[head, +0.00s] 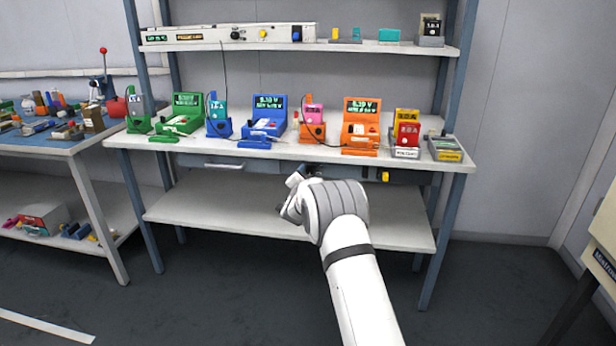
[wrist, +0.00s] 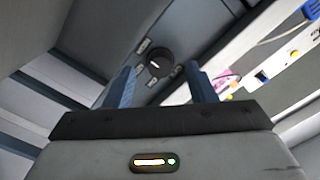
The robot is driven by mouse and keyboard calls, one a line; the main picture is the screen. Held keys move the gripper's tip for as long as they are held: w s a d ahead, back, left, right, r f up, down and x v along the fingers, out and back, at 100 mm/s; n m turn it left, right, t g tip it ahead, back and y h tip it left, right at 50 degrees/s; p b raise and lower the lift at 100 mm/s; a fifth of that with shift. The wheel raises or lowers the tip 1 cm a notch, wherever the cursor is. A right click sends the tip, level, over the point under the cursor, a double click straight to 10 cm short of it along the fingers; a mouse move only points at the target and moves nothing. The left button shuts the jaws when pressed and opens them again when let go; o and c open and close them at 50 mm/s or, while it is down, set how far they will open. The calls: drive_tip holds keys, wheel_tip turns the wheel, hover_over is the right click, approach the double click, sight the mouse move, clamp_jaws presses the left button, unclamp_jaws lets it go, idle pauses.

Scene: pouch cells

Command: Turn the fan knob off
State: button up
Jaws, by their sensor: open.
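A round black knob (wrist: 159,62) on a dark grey panel shows in the wrist view, beyond my fingertips and between them in the picture. Small light labels surround it, too small to read. A pale mark shows on its face, but I cannot tell which label it points to. My gripper (wrist: 161,72) is open with two blue fingers, and nothing is between them. The fingers look apart from the knob. In the head view my arm reaches to just under the front of the workbench, and my wrist hides the knob and most of the gripper there.
The workbench (head: 228,151) carries several coloured testers and chargers close above my wrist. A yellow and black fitting (head: 383,175) sits under its front edge to the right. The lower shelf (head: 215,205) is bare. A side table (head: 75,148) stands left. Floor in front is clear.

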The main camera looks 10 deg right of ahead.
drive_tip(key=shift+x, duration=0.85)
drive_tip(key=c, duration=1)
